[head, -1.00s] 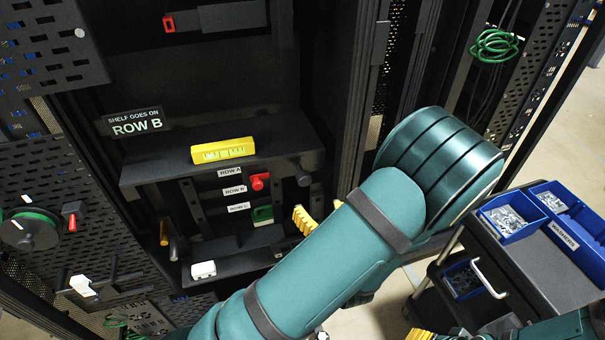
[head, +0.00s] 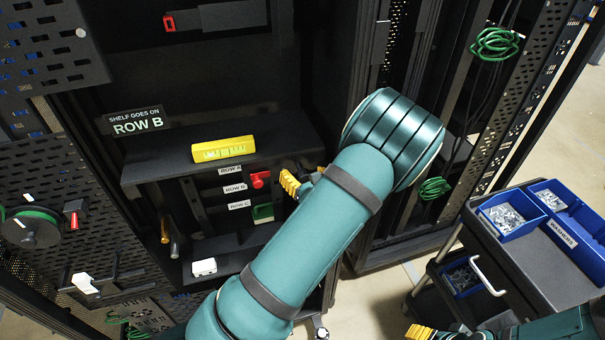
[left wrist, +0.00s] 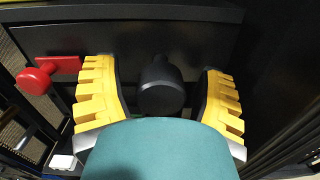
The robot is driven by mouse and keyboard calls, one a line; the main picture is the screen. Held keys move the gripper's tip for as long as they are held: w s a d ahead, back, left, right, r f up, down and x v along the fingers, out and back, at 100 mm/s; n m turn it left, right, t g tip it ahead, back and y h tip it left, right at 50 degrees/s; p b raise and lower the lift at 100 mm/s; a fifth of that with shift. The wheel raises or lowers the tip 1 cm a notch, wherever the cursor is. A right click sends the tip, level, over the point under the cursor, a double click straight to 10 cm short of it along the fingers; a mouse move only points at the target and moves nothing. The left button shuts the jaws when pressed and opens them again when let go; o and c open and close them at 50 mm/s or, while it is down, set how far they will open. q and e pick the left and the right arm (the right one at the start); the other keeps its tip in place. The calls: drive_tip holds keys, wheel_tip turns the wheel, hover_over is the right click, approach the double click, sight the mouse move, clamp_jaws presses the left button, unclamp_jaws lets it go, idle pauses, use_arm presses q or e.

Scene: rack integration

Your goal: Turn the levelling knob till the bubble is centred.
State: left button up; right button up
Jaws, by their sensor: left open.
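The yellow spirit level (head: 224,150) lies on the dark shelf (head: 150,172) in the head view. Its bubble is too small to place. The black levelling knob (left wrist: 160,88) juts from the shelf's front in the left wrist view. In the head view my left gripper hides it. My left gripper (head: 305,177) is open, with one yellow finger on each side of the knob and a visible gap to both. My right gripper (head: 420,332) shows only in part at the bottom edge; whether it is open is unclear.
A red knob (head: 260,179) sits left of my left gripper, near the row labels; it also shows in the left wrist view (left wrist: 34,81). A green block (head: 263,212) and a white piece (head: 204,267) are lower. A cart (head: 497,262) with blue bins stands at right.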

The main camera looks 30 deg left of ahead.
use_arm(q)
drive_tip(key=shift+c, duration=0.3)
clamp_jaws()
use_arm(e)
drive_tip(key=shift+f, duration=0.2)
use_arm(q)
drive_tip(key=n+b, duration=0.3)
drive_tip(key=n, duration=0.2)
drive_tip(key=shift+f, duration=0.15)
drive_tip(key=n+b, duration=0.8)
drive_tip(key=b, duration=0.2)
drive_tip(key=shift+w+f, duration=0.1)
drive_tip(key=shift+f, duration=0.05)
drive_tip(key=n+b, duration=0.2)
drive_tip(key=b, duration=0.1)
drive_tip(key=shift+d+r+n+b, duration=0.1)
drive_tip(key=shift+r+n+b, duration=0.05)
drive_tip(key=shift+n+b, duration=0.5)
drive_tip(key=shift+r+n+b, duration=0.15)
drive_tip(key=shift+n+b, duration=0.25)
drive_tip(key=shift+n, duration=0.35)
use_arm(e)
wheel_tip(320, 180, down, 18)
drive_tip(key=shift+s+a+f, duration=0.15)
drive_tip(key=shift+s+a, duration=0.1)
drive_tip(key=shift+s, duration=0.2)
